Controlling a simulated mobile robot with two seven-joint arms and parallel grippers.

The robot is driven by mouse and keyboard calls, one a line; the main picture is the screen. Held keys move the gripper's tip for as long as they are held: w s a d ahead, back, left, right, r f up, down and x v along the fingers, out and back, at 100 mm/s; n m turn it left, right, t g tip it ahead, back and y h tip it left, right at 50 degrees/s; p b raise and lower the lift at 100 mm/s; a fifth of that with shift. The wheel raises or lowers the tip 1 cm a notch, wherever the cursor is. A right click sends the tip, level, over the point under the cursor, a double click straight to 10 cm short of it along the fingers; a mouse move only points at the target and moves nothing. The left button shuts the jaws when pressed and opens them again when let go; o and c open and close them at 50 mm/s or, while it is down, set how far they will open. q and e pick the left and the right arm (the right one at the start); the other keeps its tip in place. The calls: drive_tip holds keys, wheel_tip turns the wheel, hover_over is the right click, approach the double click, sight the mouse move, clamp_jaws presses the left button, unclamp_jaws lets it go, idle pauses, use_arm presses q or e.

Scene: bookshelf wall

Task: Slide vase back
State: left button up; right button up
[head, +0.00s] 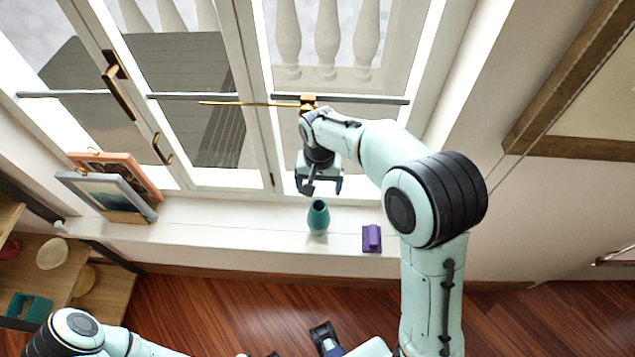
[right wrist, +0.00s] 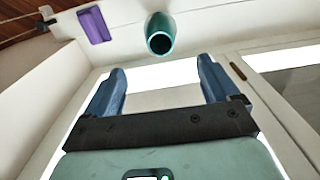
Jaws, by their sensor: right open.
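The teal vase (head: 318,217) stands upright on the white window sill (head: 220,225). My right gripper (head: 320,190) is on the window side of the vase, open and empty. In the right wrist view the vase (right wrist: 160,35) shows its dark round mouth beyond the fingertips of my right gripper (right wrist: 161,62), in line with the gap between the two blue fingers. The vase is not between the fingers, and a clear space shows between. My left arm comes in low at the left; dark and blue parts, perhaps my left gripper (head: 325,337), show at the bottom edge.
A purple object (head: 371,239) sits on the sill to the right of the vase; it also shows in the right wrist view (right wrist: 94,25). Two leaning picture frames (head: 110,190) stand at the sill's left. The window (head: 205,110) with brass handles is behind. Shelves (head: 50,270) are at the left.

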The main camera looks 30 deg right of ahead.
drive_tip(key=b, duration=0.2)
hover_over(318, 210)
drive_tip(key=s+a, duration=0.1)
drive_tip(key=s, duration=0.2)
wheel_tip(318, 210, down, 14)
drive_tip(key=r, duration=0.1)
drive_tip(key=shift+w+a+f, duration=0.1)
drive_tip(key=shift+w+f, duration=0.05)
drive_tip(key=shift+f, duration=0.05)
drive_tip(key=c, duration=1.3)
drive_tip(key=shift+c, duration=0.2)
